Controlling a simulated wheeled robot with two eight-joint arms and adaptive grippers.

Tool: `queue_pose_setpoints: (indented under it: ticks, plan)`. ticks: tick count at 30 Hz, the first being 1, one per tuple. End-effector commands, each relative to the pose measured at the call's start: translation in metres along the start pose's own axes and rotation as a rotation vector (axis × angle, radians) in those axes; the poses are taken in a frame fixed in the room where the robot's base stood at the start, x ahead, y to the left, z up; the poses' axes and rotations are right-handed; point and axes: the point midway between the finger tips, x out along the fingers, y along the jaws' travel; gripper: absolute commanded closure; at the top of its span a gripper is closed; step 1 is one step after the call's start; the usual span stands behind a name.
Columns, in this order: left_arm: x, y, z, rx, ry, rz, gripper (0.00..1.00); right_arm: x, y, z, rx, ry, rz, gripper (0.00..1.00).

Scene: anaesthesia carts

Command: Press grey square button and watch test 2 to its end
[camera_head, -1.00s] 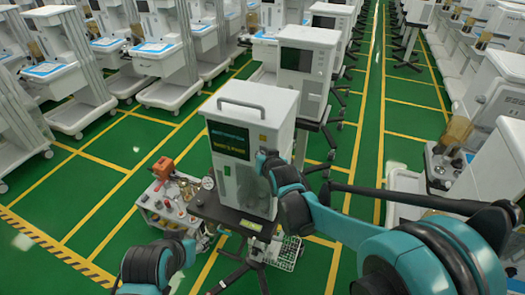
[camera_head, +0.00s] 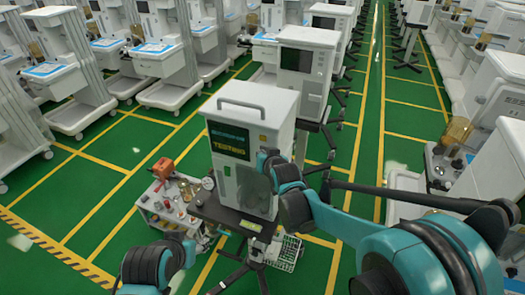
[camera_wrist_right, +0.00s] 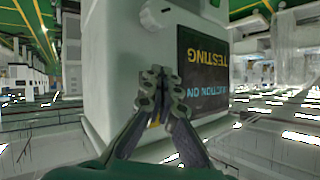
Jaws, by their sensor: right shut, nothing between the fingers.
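The white machine (camera_head: 245,130) with a top handle stands upright on a dark stand. Its dark screen (camera_head: 229,141) shows a line of blue-green text and, below it, "TESTING" in yellow. In the right wrist view the screen (camera_wrist_right: 203,70) appears upside down, with "TESTING" and a blue line ending in "ON". My right gripper (camera_head: 265,158) is shut and empty at the machine's front, right of the screen. In the right wrist view its fingertips (camera_wrist_right: 160,77) are close to the front panel; contact cannot be told. I cannot make out the grey square button. My left gripper is out of view.
A small cart (camera_head: 172,203) with an orange device (camera_head: 163,168) and several bottles stands left of the machine. A wire basket (camera_head: 287,253) is low at its right. More white machines stand behind and along both sides. Green floor is open at left.

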Motion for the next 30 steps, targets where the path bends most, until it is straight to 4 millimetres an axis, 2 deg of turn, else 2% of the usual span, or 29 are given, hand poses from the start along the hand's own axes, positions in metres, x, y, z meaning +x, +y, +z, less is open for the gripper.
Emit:
queue_pose_setpoints:
  ticks: [13, 30]
  plan:
    - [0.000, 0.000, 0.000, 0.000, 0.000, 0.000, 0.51, 0.001, 0.001, -0.001, 0.000, 0.001, 0.000, 1.00]
    - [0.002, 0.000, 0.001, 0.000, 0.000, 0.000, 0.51, -0.011, -0.008, 0.008, 0.000, 0.000, 0.000, 1.00]
